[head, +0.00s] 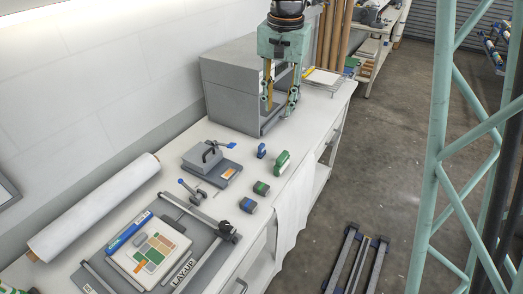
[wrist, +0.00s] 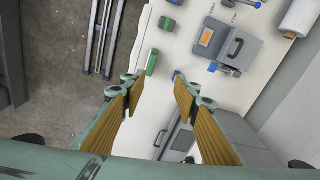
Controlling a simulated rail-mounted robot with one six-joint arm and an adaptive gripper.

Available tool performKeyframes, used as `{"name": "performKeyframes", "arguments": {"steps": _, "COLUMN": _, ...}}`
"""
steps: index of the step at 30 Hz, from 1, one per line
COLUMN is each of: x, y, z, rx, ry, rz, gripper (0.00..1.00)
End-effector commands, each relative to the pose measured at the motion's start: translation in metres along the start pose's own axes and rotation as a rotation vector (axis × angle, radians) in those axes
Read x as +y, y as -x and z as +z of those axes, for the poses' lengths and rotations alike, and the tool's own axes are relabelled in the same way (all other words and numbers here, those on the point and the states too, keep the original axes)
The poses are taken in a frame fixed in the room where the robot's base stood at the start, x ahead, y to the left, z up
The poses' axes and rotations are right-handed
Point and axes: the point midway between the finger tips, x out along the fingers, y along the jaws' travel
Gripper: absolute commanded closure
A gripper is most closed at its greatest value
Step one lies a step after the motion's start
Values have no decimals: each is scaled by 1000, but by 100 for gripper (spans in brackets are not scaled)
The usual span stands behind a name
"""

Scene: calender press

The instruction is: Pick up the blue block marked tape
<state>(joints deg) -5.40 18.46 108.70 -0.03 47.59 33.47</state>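Two small blue blocks lie on the white bench, and I cannot read a marking on either. One blue block (head: 261,150) is nearer my gripper, and in the wrist view this blue block (wrist: 177,75) shows beside the right fingertip, partly hidden. The other blue block (head: 248,206) is nearer the front of the head view, and it shows at the top edge of the wrist view (wrist: 175,2). My gripper (head: 279,104) is above the bench in front of the grey box, fingers pointing down. In the wrist view my gripper (wrist: 160,86) is open, with nothing between its fingers.
A green block (head: 282,162) and a smaller green block (head: 261,188) lie near the blue ones. A grey press (head: 212,163) with a handle stands left of them. The large grey box (head: 228,95) is behind. A lay-up board (head: 188,275) lies at the front.

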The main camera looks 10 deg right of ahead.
Motion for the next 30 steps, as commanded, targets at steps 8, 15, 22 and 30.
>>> {"name": "performKeyframes", "arguments": {"steps": 8, "x": -26, "y": -36, "z": -26, "rx": -23, "ry": -48, "rz": 15, "gripper": 72}}
{"name": "performKeyframes", "arguments": {"steps": 15, "x": -46, "y": -70, "z": -45, "rx": -39, "ry": -91, "rz": 27, "gripper": 72}}
{"name": "performKeyframes", "arguments": {"steps": 22, "x": -64, "y": -105, "z": -61, "rx": -55, "ry": -131, "rz": 41, "gripper": 72}}
{"name": "performKeyframes", "arguments": {"steps": 30, "x": -80, "y": -139, "z": -74, "rx": -69, "ry": -169, "rz": 54, "gripper": 72}}
